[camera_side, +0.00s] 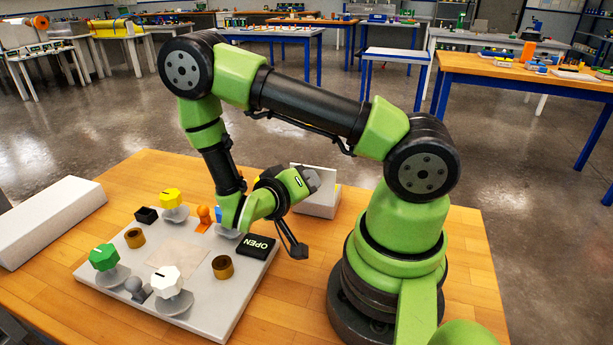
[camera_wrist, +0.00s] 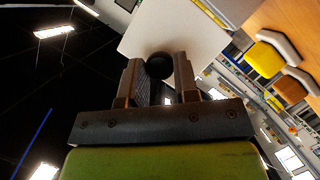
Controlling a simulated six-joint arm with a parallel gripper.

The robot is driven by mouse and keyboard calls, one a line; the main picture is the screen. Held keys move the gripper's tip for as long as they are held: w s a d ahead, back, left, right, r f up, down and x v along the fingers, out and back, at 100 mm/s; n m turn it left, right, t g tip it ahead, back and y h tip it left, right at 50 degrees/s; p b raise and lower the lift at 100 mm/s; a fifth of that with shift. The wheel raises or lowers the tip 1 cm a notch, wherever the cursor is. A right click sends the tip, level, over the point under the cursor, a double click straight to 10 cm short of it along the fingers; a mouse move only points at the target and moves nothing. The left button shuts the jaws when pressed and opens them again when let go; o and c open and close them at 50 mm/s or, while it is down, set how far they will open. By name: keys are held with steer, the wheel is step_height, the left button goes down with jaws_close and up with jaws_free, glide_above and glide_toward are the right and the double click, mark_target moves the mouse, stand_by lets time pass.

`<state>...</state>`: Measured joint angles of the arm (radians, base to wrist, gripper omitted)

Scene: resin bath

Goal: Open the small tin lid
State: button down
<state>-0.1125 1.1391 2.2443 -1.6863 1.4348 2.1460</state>
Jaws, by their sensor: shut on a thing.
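My gripper (camera_side: 309,179) is at the pale box (camera_side: 318,208) behind the board, its fingers pointing right in the side view. In the wrist view my gripper (camera_wrist: 158,70) has its two fingers on either side of a dark round knob (camera_wrist: 159,65), and it is shut on it. A pale flat panel (camera_wrist: 165,28) lies just beyond the knob and looks like the lid or face of the box. My gripper hides part of the box in the side view, so I cannot tell how far the lid stands open.
A grey board (camera_side: 188,247) carries yellow, green and white knobs, brown rings and an orange piece. A long white block (camera_side: 48,220) lies at left. Bare wooden table shows at front right.

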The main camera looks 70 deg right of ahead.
steer(key=shift+a+f+h, duration=0.45)
steer(key=shift+a+h, duration=0.1)
steer(key=shift+h, duration=0.35)
steer(key=shift+s, duration=0.1)
steer(key=c, duration=0.8)
jaws_free()
steer(key=shift+c, duration=0.2)
steer(key=shift+a, duration=0.1)
steer(key=v, duration=1)
steer(key=shift+f, duration=0.1)
